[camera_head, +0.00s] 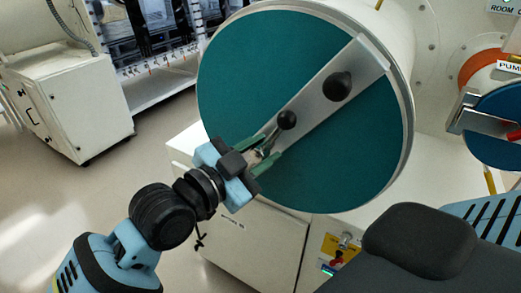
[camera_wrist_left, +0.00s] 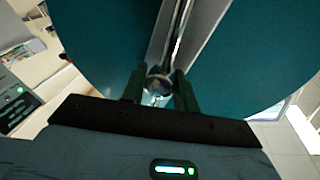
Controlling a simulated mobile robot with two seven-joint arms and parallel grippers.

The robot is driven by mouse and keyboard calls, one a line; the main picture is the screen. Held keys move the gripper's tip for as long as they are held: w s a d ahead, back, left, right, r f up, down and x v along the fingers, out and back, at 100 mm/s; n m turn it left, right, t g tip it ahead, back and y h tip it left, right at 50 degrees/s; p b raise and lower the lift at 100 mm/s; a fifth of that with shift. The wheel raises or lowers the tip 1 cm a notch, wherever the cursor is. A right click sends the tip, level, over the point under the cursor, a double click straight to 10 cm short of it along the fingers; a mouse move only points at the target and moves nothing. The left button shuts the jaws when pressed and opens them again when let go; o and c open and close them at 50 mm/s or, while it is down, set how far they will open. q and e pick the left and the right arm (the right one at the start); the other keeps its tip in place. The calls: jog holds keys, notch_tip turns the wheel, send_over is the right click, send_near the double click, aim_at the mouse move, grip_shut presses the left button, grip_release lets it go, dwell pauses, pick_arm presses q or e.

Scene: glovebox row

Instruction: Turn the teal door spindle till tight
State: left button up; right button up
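The teal door (camera_head: 250,75) is a large round disc with a pale metal bar (camera_head: 318,98) running diagonally across its face. Two black knobs stand on the bar, a larger one (camera_head: 337,86) and a smaller one (camera_head: 287,120). A small silver spindle part (camera_head: 264,152) shows below the smaller knob. My left gripper (camera_head: 270,147) is at the bar's lower end, its green fingers apart on either side of this part. In the left wrist view a round shiny metal piece (camera_wrist_left: 158,84) sits between the fingers; firm contact is not clear. My right gripper is not in view.
A second round blue door (camera_head: 497,125) with a metal clamp is at the right. A white cabinet (camera_head: 255,245) stands below the teal door, with a yellow panel (camera_head: 342,250). Another white cabinet (camera_head: 75,105) is at the left. The floor (camera_head: 60,195) between is clear.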

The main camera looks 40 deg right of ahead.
pick_arm(q)
jog(key=shift+c, duration=0.4)
grip_shut()
